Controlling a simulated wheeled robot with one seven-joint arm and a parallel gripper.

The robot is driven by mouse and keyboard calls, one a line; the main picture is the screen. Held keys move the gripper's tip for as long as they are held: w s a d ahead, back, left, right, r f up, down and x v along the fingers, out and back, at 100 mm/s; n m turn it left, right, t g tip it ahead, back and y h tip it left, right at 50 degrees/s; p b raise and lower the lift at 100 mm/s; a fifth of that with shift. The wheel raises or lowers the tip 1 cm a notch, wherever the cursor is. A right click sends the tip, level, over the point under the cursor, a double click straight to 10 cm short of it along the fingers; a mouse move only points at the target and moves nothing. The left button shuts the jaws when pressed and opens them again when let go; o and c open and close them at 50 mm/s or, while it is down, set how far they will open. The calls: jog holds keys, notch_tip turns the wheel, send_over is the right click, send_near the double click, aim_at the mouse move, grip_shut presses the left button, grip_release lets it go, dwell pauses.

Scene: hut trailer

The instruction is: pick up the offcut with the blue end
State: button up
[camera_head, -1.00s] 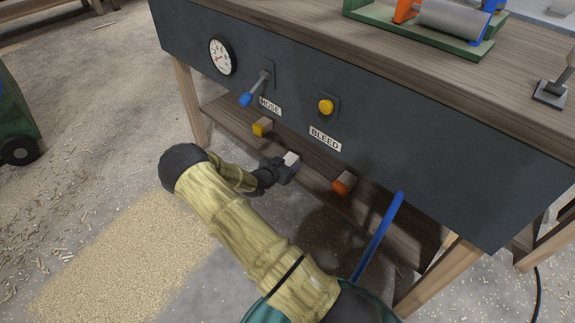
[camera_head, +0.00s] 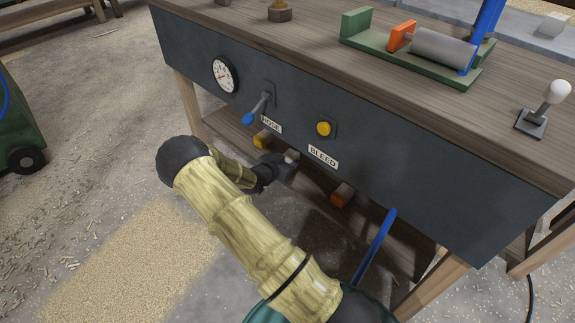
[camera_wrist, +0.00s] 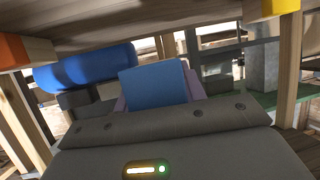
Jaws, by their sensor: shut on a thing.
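The offcut with the blue end (camera_wrist: 155,85) is in the middle of the wrist view, its square blue face toward the camera. My gripper (camera_wrist: 160,98) is shut on it. In the head view a pale bit of this offcut (camera_head: 292,155) shows at the tips of my dark gripper (camera_head: 281,167), just under the lower edge of the bench panel. Its blue face does not show clearly there.
A yellow-ended offcut (camera_head: 262,139) and an orange-ended offcut (camera_head: 341,195) lie on the low shelf (camera_head: 385,238), either side of my gripper. The dark panel (camera_head: 400,165) overhangs closely, with a blue-handled lever (camera_head: 250,117) and yellow button (camera_head: 324,129). A blue bar (camera_head: 375,245) slants at right.

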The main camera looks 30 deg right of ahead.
notch_tip(320, 180, up, 2)
jog(key=shift+r+p, duration=0.15)
jog(key=shift+p, duration=0.15)
